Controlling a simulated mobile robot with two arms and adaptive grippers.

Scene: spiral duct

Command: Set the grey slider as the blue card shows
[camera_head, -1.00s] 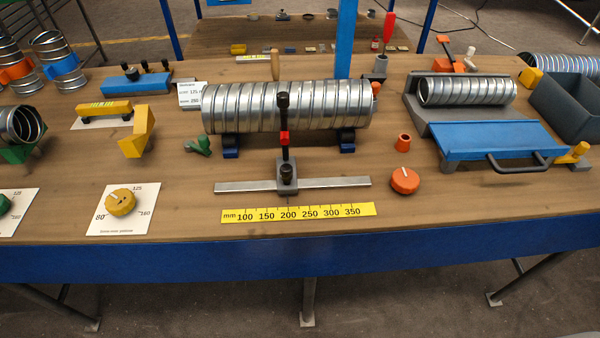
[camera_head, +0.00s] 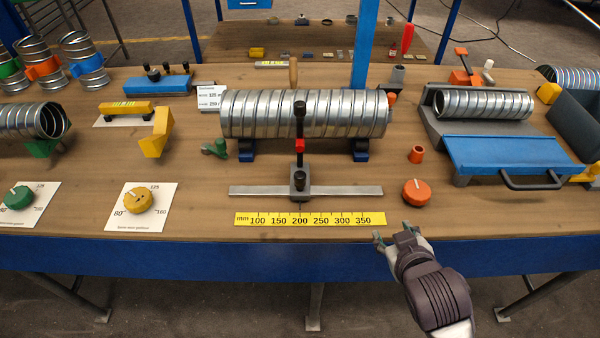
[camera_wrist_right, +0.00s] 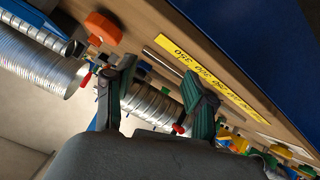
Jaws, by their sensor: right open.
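The grey slider (camera_head: 299,181) sits on a flat metal rail (camera_head: 345,191), carrying an upright black post with a red collar. It stands above about the 200 mark of the yellow mm scale (camera_head: 310,219). No plainly blue card shows; a white card (camera_head: 209,97) stands behind the spiral duct's left end, and its small print seems to read 125 and 250. My right gripper (camera_head: 392,235) is open and empty at the table's front edge, right of the scale and below the orange knob. Its two fingers (camera_wrist_right: 160,75) also show in the right wrist view. My left gripper is out of view.
The spiral duct (camera_head: 320,113) rests on blue supports behind the rail. The orange knob (camera_head: 416,192) stands right of the rail, and a blue plate with a handle (camera_head: 510,152) farther right. A yellow dial (camera_head: 139,200) lies left. The wood around the rail is clear.

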